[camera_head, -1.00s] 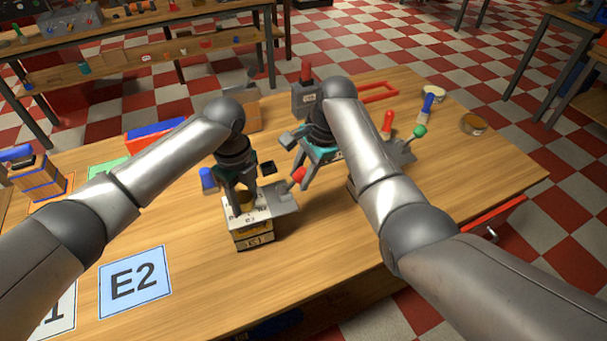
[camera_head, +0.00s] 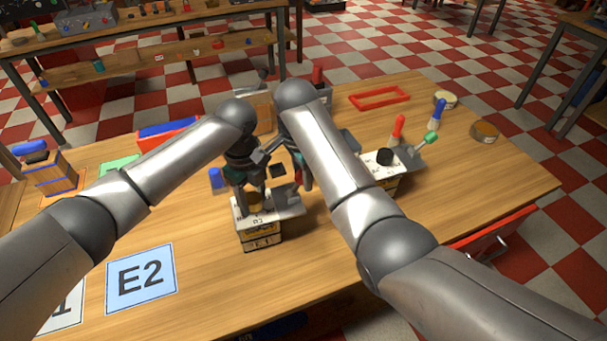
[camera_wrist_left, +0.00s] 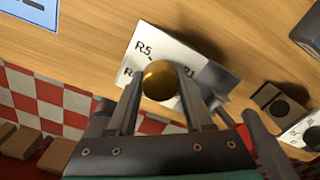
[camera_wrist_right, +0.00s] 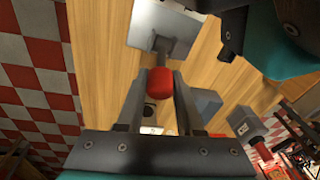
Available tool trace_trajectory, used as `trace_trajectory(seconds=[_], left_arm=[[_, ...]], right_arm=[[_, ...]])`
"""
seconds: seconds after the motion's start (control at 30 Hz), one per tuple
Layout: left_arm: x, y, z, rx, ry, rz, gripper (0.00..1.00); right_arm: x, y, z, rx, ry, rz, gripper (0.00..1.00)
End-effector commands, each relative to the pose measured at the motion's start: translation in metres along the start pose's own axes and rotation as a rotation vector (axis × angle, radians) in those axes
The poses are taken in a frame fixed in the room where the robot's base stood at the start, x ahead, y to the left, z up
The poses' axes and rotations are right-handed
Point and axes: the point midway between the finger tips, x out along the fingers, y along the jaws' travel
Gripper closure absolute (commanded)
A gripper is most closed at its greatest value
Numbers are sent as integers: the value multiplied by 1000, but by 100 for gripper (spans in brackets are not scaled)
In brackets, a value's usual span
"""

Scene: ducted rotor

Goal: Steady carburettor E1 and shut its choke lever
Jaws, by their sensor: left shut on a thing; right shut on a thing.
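The carburettor (camera_head: 261,241), a box with a pale top plate, stands on the table at the middle; I take it as E1, though its label is too small to read. My left gripper (camera_wrist_left: 160,88) points down and is shut on the brass knob (camera_wrist_left: 158,76) on its top. The pale top with printed marks (camera_wrist_left: 146,50) shows behind the fingers. My right gripper (camera_wrist_right: 158,88) is shut on the red knob (camera_wrist_right: 160,82) of the choke lever, whose grey stem (camera_wrist_right: 161,52) runs to the plate. In the head view my right arm and gripper largely hide the lever, so its exact angle is unclear.
A second carburettor (camera_head: 384,172) with a green-tipped lever (camera_head: 431,138) stands to the right. A blue cap (camera_head: 216,179) is close to the left gripper. A red frame (camera_head: 379,96) lies at the back.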

Motion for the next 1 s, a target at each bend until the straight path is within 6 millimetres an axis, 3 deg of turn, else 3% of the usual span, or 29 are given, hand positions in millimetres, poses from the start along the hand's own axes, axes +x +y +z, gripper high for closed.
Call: trace_trajectory(seconds=[0.13, 0.17, 0.4, 0.73, 1.0], left_arm=[[-1, -1, 0, 0, 0, -3, 100], [-1, -1, 0, 0, 0, -3, 100], [-1, -1, 0, 0, 0, -3, 100], [-1, -1, 0, 0, 0, -3, 100], [-1, -1, 0, 0, 0, -3, 100]], right_arm=[[1, 1, 0, -1, -2, 3, 100], [1, 1, 0, -1, -2, 3, 61], [0, 0, 0, -1, -2, 1, 34], [-5, -1, 0, -1, -1, -3, 34], [-45, -2, 0, -1, -2, -5, 34]])
